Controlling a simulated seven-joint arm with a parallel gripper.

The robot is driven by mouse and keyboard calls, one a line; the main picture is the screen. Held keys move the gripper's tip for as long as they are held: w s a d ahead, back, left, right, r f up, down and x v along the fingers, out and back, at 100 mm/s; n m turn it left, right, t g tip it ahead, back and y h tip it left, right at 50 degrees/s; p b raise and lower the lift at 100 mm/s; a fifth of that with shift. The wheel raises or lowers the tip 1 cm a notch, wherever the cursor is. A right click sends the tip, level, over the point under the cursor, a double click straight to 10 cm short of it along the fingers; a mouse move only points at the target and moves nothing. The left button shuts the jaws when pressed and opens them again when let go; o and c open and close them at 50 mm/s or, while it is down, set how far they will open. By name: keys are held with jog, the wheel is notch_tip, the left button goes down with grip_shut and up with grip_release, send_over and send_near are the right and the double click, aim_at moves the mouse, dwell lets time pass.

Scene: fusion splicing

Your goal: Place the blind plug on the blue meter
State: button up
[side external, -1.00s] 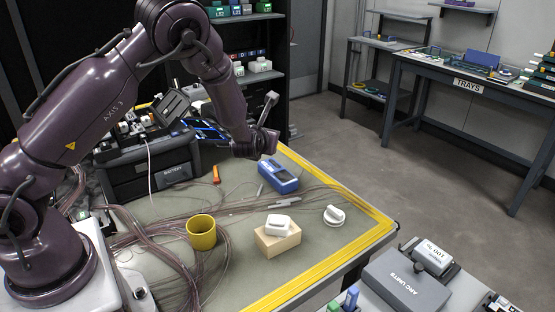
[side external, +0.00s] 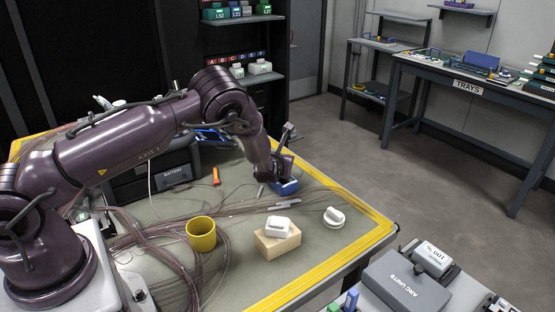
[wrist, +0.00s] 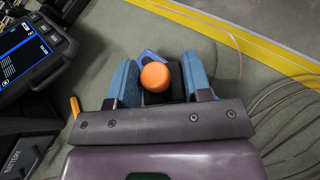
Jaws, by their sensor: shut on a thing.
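My gripper (wrist: 156,82) is shut on an orange round-ended piece (wrist: 155,76), which looks like the blind plug.
A wooden block (side external: 270,250) with a white item (side external: 277,226) on it, a yellow cup (side external: 201,235) and a white round piece (side external: 334,217) stand nearer the front. Loose fibres cross the mat. A black case (side external: 165,175) with a screen is to the left.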

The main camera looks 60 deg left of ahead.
jog(key=shift+f, duration=0.15)
jog(key=o, duration=0.9)
jog(key=shift+o, duration=0.2)
